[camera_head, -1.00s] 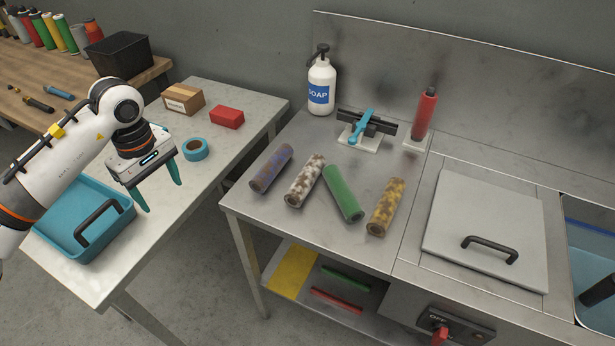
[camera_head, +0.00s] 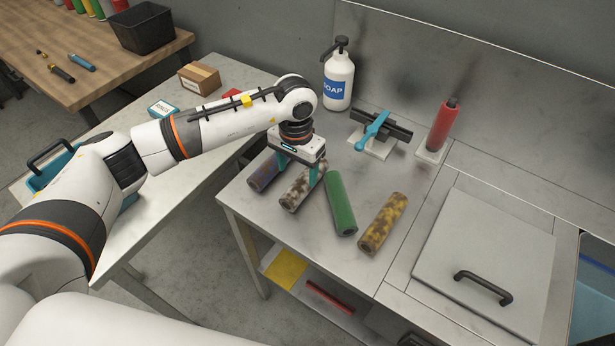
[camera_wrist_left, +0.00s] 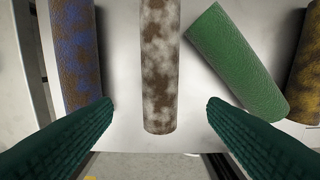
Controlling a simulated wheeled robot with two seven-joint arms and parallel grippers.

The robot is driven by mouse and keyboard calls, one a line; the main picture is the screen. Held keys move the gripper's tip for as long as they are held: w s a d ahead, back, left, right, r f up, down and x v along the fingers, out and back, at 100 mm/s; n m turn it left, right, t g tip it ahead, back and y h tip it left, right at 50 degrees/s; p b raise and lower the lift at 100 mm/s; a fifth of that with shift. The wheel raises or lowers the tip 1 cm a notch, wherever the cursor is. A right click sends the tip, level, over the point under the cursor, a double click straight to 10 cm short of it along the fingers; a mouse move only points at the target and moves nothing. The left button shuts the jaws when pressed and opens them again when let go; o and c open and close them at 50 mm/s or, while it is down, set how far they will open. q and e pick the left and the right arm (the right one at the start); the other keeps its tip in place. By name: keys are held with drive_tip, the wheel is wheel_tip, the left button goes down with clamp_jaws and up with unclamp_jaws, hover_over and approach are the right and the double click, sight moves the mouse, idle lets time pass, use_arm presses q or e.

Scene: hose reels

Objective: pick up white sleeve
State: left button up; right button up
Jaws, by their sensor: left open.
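The white sleeve (camera_head: 297,188) is a tube with brown patches. It lies on the steel counter between a blue-brown sleeve and a green sleeve. In the left wrist view the white sleeve (camera_wrist_left: 160,65) runs down the middle, between the two fingers and apart from both. My left gripper (camera_head: 298,172) is open above it, with one teal finger on each side. The gripper covers the sleeve's far part in the head view. My right gripper is not in view.
The blue-brown sleeve (camera_head: 263,172) is close on the left. The green sleeve (camera_head: 341,203) and yellow-brown sleeve (camera_head: 383,222) lie to the right.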

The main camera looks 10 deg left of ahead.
sight(299, 184)
use_arm(q)
drive_tip(key=shift+f, duration=0.85)
drive_tip(key=shift+w+d+f+p, duration=0.1)
drive_tip(key=shift+f+p, duration=0.15)
drive_tip(key=shift+p, duration=0.1)
wheel_tip(299, 184, down, 4)
drive_tip(key=shift+w+f+p, duration=0.15)
drive_tip(key=shift+f+p, duration=0.05)
drive_tip(key=shift+p, duration=0.8)
drive_tip(key=shift+f, duration=0.25)
drive_tip(key=c, duration=1.1)
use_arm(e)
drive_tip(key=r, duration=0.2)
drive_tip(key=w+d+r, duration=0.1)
